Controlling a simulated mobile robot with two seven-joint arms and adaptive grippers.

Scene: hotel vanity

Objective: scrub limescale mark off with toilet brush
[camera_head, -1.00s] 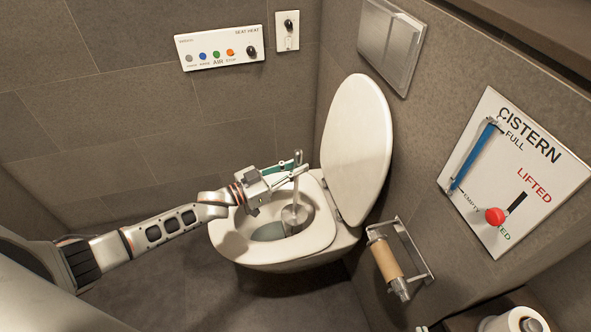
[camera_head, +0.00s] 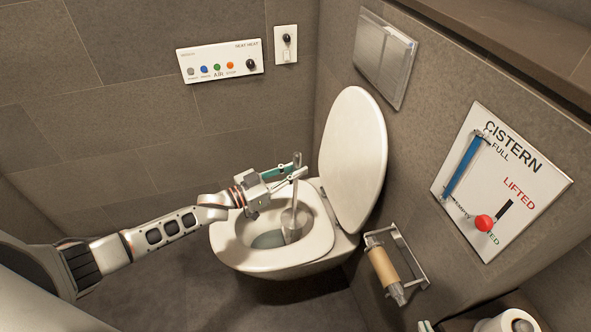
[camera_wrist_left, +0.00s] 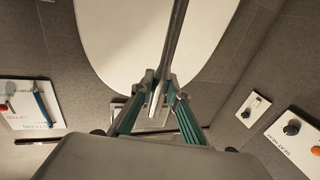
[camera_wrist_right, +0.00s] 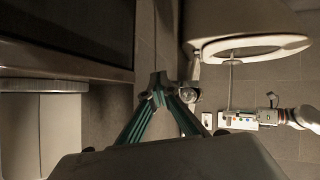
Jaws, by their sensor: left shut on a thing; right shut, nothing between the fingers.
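The toilet (camera_head: 250,258) stands against the wall with its lid (camera_head: 355,140) up and the bowl open. My left gripper (camera_head: 297,172) is above the bowl, shut on the handle of the toilet brush (camera_head: 294,213). The brush stands nearly upright with its head down inside the bowl. Its handle (camera_wrist_left: 177,40) also shows between the fingers in the left wrist view. I cannot make out the limescale mark. My right gripper (camera_wrist_right: 160,88) is shut and empty in the right wrist view, away from the bowl, and is outside the head view.
A paper holder with a bare roll (camera_head: 383,266) is on the right wall near the bowl. The cistern panel (camera_head: 505,180) with a red knob is further right. A seat control panel (camera_head: 220,62) is on the back wall. Floor left of the toilet is clear.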

